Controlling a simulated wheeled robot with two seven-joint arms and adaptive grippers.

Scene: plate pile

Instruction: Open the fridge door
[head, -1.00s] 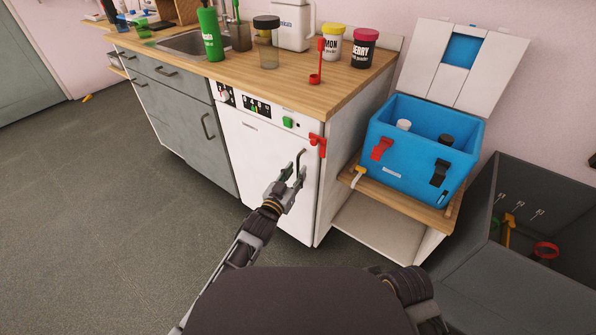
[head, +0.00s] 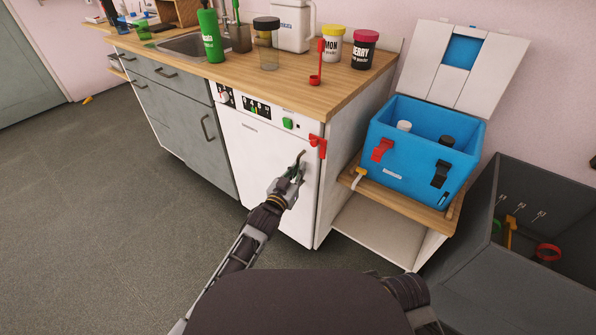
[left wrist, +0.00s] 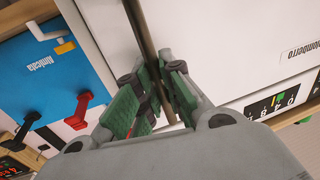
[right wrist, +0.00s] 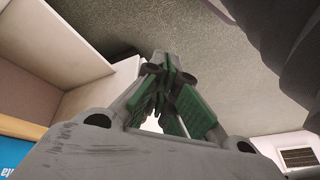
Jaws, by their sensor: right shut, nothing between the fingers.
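The white fridge door (head: 262,170) stands closed at the front of the counter unit, with control knobs above it. Its dark vertical handle (left wrist: 143,28) is near the door's right edge in the head view. My left gripper (head: 293,172) is at the handle. In the left wrist view, its green-padded fingers (left wrist: 160,82) lie on either side of the handle and close in on it; the fingers hide part of the handle. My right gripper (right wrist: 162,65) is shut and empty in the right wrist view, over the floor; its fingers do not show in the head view.
A red latch (head: 318,145) sits at the door's upper right corner. A blue cooler box (head: 420,172) with its lid up stands on a low shelf to the right. The floor (head: 110,215) before the door is clear.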

